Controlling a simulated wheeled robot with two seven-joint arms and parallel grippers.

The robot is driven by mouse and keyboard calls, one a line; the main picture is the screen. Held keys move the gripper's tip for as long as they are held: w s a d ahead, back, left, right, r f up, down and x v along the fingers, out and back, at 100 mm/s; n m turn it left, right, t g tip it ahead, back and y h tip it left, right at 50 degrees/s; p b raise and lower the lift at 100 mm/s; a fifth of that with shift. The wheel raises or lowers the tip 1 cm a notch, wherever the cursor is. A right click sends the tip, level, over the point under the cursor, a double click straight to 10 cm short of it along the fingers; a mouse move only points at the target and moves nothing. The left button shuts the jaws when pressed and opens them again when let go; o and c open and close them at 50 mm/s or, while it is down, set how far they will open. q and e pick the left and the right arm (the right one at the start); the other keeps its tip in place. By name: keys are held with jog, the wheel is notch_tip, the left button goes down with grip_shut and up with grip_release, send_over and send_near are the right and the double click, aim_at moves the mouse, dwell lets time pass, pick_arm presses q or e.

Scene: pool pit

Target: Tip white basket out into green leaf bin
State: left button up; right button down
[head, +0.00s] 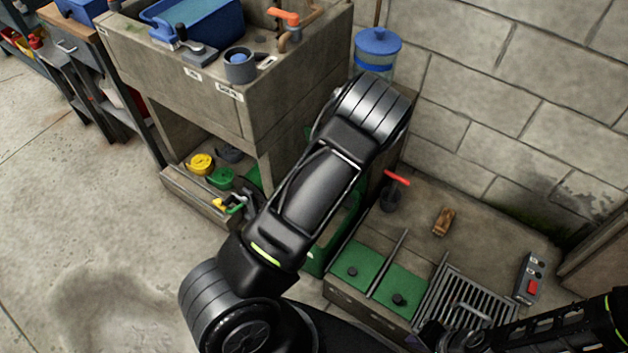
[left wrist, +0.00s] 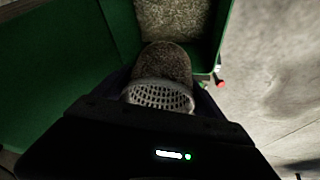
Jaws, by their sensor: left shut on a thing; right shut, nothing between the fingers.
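The white basket (left wrist: 160,96), with a perforated side, is in the left wrist view just beyond my left gripper (left wrist: 160,112), which is shut on it. Above the basket's rim is a rounded, speckled brown-grey surface; I cannot tell whether it is the basket's contents. The green leaf bin (left wrist: 55,75) has walls to the left of and beyond the basket, with a speckled area inside. In the head view the bin (head: 316,262) shows only in part behind my left arm, which hides the left gripper and basket. My right gripper (head: 430,337) is shut and empty, low at right by the grate.
A stone sink cabinet (head: 240,125) stands left of the bin. The bench at right has green lids (head: 357,268) with black knobs, a metal grate (head: 462,300), a wooden block (head: 444,221) and a switch box (head: 530,278). A block wall stands behind. The floor at left is clear.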

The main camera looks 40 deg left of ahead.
pick_arm(q)
jog(key=shift+w+d+r+p, duration=0.1)
jog(key=shift+w+r+p, duration=0.05)
jog(key=shift+r+p, duration=0.35)
jog(key=shift+f+g+y, duration=0.25)
jog(key=shift+g+y, duration=0.05)
jog(key=shift+y, duration=0.1)
jog(key=shift+m, duration=0.3)
